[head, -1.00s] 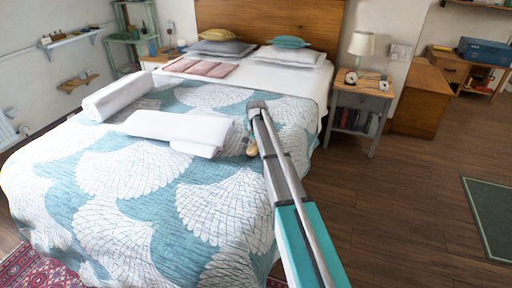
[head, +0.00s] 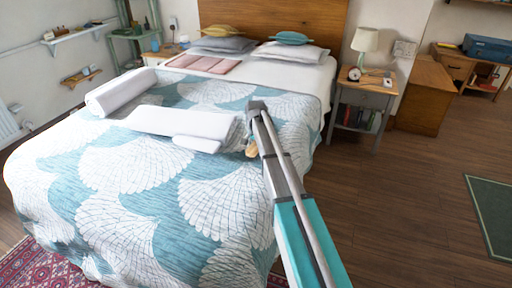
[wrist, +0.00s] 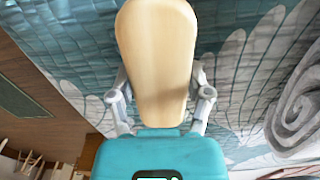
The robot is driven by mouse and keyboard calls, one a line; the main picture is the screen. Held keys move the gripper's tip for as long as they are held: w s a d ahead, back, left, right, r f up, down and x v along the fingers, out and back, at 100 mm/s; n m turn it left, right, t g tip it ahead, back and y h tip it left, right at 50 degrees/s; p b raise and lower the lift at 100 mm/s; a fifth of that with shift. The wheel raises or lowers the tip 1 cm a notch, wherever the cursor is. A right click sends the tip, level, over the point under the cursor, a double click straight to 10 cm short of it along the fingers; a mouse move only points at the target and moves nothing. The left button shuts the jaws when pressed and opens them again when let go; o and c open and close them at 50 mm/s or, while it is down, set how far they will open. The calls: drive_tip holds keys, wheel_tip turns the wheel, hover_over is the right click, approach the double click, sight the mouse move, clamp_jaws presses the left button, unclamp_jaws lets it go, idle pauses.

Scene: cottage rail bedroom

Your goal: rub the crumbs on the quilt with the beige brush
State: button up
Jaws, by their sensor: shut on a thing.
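My gripper (wrist: 160,105) is shut on the beige brush (wrist: 157,50), whose smooth pale back fills the upper middle of the wrist view. In the head view a small tan part of the brush (head: 252,150) shows beside the end of my arm, over the right half of the bed. The quilt (head: 130,165) has blue and white fan shapes and covers the bed. I cannot tell whether the brush touches the quilt. I can make out no crumbs in either view; they may be hidden or too small.
A rolled white towel (head: 120,92) and folded white towels (head: 175,122) lie on the quilt left of my gripper. Pillows (head: 290,52) and a folded pink cloth (head: 203,64) lie near the headboard. A nightstand (head: 362,98) with a lamp stands right of the bed. The floor at right is open.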

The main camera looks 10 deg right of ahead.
sight(252, 150)
drive_tip(key=shift+s+a, duration=0.1)
drive_tip(key=shift+s, duration=0.05)
drive_tip(key=shift+s+a, duration=0.5)
drive_tip(key=shift+s, duration=0.2)
drive_tip(key=shift+s+a, duration=0.45)
drive_tip(key=shift+s, duration=0.2)
drive_tip(key=shift+r, duration=0.1)
drive_tip(key=shift+r+p, duration=3)
drive_tip(key=shift+p, duration=0.15)
drive_tip(key=shift+r+p, duration=1.5)
drive_tip(key=shift+p, duration=0.05)
